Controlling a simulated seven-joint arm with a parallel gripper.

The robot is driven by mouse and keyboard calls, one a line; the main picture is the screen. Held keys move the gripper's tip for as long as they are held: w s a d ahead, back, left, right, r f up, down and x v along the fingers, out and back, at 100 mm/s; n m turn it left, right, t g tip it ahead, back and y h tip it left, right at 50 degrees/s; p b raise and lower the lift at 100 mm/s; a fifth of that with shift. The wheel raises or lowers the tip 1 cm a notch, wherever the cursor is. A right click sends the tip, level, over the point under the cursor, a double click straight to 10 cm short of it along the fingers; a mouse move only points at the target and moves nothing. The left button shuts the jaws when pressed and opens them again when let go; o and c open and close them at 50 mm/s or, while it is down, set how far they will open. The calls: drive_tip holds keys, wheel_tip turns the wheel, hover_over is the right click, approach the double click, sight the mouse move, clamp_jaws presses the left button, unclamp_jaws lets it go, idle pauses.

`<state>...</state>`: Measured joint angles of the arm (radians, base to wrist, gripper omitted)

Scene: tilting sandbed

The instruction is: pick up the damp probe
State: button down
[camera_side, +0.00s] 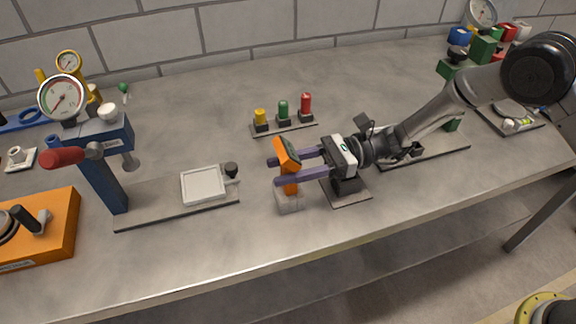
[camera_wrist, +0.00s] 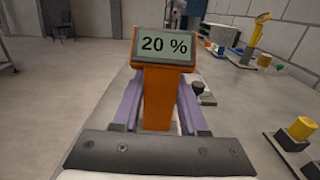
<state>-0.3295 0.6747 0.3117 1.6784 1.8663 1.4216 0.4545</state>
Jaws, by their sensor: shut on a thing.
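The damp probe (camera_side: 289,155) is an orange handheld device with a dark-framed display, near the middle of the bench in the side view. It also shows in the wrist view (camera_wrist: 158,95), where its display reads 20 %. My gripper (camera_side: 277,172) has its two purple fingers shut on the probe's orange body, one on each side. The probe is upright, slightly tilted, above a pale block (camera_side: 289,201) near the bench's front edge. I cannot tell whether the probe's lower end touches the block.
A plate with yellow, green and red knobs (camera_side: 283,112) stands behind the probe. To the left are a base with a white square tray (camera_side: 203,186), a blue press with a gauge (camera_side: 104,150) and an orange box (camera_side: 38,230). Bare bench lies between the tray and probe.

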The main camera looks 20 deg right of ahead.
drive_tip(key=shift+r, duration=0.4)
wheel_tip(320, 180, up, 2)
drive_tip(key=shift+r, duration=0.1)
drive_tip(key=s+d+r, duration=0.9)
drive_tip(key=s+r, duration=0.1)
wheel_tip(320, 180, up, 10)
drive_tip(key=shift+s, duration=0.25)
drive_tip(key=shift+d, duration=0.1)
